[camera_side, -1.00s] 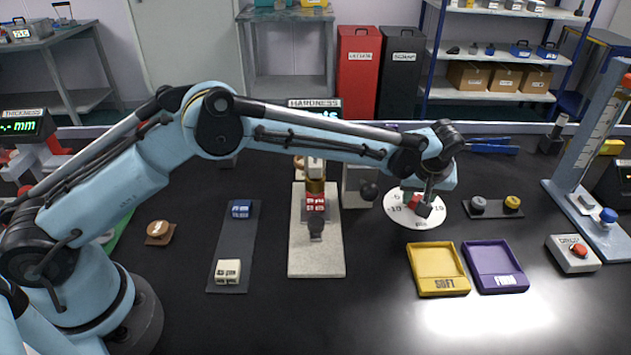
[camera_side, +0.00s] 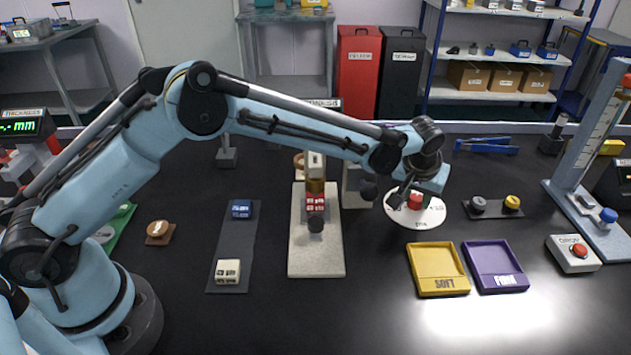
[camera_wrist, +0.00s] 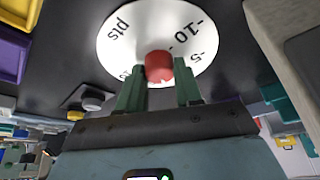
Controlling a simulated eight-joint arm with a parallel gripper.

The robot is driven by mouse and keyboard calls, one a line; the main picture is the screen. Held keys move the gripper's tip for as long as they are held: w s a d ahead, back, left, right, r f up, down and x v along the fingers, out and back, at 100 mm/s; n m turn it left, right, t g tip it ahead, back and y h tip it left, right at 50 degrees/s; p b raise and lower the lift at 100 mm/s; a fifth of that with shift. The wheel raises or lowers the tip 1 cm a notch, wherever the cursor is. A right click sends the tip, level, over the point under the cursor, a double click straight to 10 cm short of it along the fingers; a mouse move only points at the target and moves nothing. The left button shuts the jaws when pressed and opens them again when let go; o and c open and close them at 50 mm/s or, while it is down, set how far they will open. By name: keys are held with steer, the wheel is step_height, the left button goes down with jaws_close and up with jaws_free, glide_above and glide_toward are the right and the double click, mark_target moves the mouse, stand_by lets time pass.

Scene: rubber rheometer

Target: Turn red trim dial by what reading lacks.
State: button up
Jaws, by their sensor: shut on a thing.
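The red trim dial (camera_side: 415,201) stands at the middle of a round white scale plate (camera_side: 405,219). It also shows in the wrist view (camera_wrist: 159,66), where the plate (camera_wrist: 120,50) bears "-10", "-5" and "pts".
A yellow SOFT tray (camera_side: 437,270) and a purple tray (camera_side: 495,267) lie in front of the dial. A rack with grey and yellow knobs (camera_side: 495,206) is to its right.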

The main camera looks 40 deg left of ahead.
steer(key=o, duration=1)
steer(key=shift+r, duration=0.1)
steer(key=v, duration=1.2)
steer(key=shift+s, duration=0.15)
steer(key=shift+o, duration=0.2)
